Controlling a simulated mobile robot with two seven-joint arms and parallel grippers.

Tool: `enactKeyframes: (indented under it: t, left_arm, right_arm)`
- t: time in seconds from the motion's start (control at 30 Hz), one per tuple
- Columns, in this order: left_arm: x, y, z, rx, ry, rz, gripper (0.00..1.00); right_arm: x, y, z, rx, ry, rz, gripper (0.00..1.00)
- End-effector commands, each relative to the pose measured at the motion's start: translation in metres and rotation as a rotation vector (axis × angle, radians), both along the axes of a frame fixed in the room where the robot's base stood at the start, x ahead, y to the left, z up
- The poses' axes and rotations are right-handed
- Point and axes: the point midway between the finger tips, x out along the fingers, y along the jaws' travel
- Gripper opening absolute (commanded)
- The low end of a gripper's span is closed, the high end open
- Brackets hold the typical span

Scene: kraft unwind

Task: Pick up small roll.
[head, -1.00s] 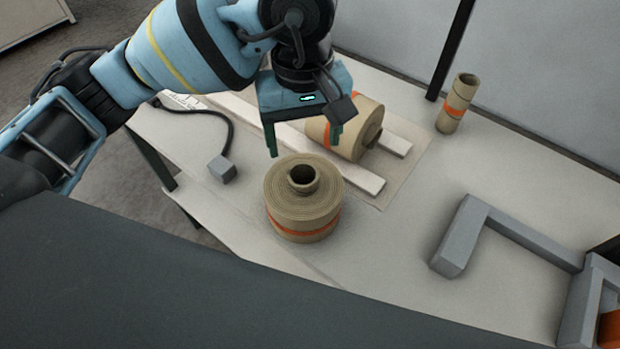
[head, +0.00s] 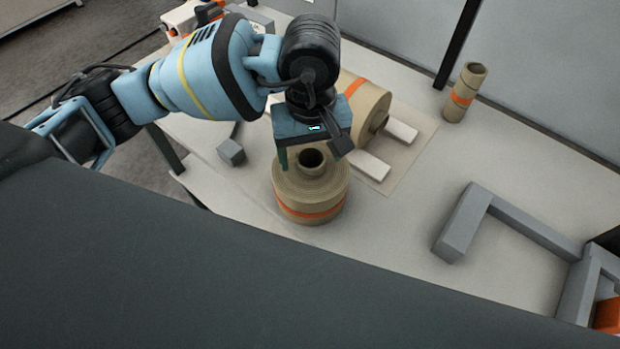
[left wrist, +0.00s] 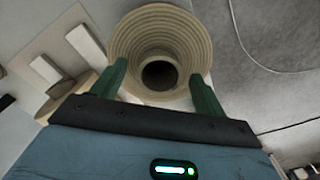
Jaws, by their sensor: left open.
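A squat tan roll (head: 310,195) with an orange band stands upright on the table, its hollow core sticking up from the top. I take it as the small roll, though a slimmer one also stands on the table. My left gripper (head: 312,156) is open just above its top, partly hiding its far side. In the left wrist view the open fingers (left wrist: 158,72) reach to either side of the core's dark hole, over the roll's ringed top (left wrist: 160,28). I cannot tell whether they touch it. My right gripper is not in view.
Another tan roll (head: 369,100) lies on its side on white rails (head: 370,167) just behind. A slim upright roll (head: 463,95) stands at the back right. A grey angled bracket (head: 462,225) sits at the right. A grey block (head: 231,152) lies left. The table's middle right is clear.

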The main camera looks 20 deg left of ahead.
Motion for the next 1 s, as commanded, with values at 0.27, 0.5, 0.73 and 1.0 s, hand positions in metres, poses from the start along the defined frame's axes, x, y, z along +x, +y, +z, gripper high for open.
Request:
enactKeyframes:
  t: [0.27,0.5,0.73,1.0]
  left_arm:
    - [0.0003,0.0002,-0.0015,0.000,0.000,0.000,0.69]
    - [0.0002,0.0000,-0.0012,0.000,0.000,0.000,0.38]
    - [0.0002,0.0000,-0.0011,0.000,0.000,0.000,0.08]
    - [0.0008,-0.0002,0.0005,-0.002,-0.003,0.000,0.00]
  right_arm:
    - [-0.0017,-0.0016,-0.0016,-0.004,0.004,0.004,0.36]
    - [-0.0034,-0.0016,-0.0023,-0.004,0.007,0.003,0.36]
    - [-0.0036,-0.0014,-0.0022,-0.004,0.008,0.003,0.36]
    - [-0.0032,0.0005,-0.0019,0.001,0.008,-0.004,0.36]
